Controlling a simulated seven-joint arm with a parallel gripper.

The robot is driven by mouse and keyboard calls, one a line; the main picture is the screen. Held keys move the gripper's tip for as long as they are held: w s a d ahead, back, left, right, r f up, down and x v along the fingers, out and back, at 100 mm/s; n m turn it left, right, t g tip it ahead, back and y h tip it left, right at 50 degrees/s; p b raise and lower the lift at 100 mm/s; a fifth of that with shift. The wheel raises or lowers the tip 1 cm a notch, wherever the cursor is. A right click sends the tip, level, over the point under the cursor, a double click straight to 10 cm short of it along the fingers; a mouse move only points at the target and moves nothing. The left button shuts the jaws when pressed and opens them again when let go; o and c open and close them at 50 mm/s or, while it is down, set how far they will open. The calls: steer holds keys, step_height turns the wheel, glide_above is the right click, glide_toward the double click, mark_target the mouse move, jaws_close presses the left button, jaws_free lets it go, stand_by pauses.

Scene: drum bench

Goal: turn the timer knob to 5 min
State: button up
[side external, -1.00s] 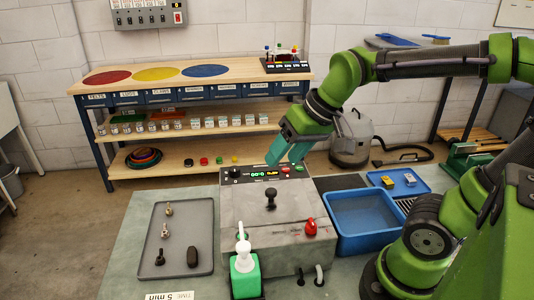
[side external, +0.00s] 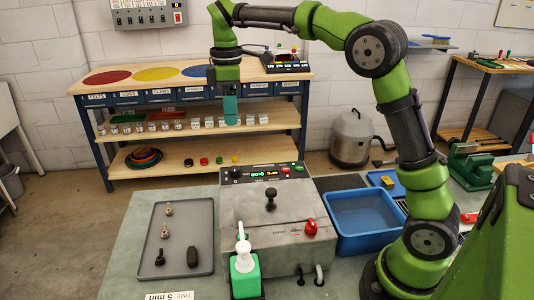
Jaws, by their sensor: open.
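The grey drum machine (side external: 240,215) stands on the bench. Its sloped back panel carries a black knob (side external: 235,173) at the left, beside a lit green and orange display (side external: 265,174). The knob's pointer and the exact digits are too small to read. My gripper (side external: 230,120) points down, well above and behind the panel in the picture, in front of the shelf unit. It is open and empty, apart from the knob. A white card (side external: 170,296) reading "TIME 5 min" lies at the bench's front edge.
A black lever knob (side external: 271,196) and a red knob (side external: 311,228) stick up from the machine. A green bottle with a white pump (side external: 245,270) stands in front. A grey tray (side external: 180,215) is at left, a blue bin (side external: 365,220) at right.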

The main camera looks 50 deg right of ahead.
mark_target(235, 168)
step_height(235, 168, down, 16)
steer(key=shift+r, duration=0.1)
stand_by(0.4)
steer(key=c, duration=1)
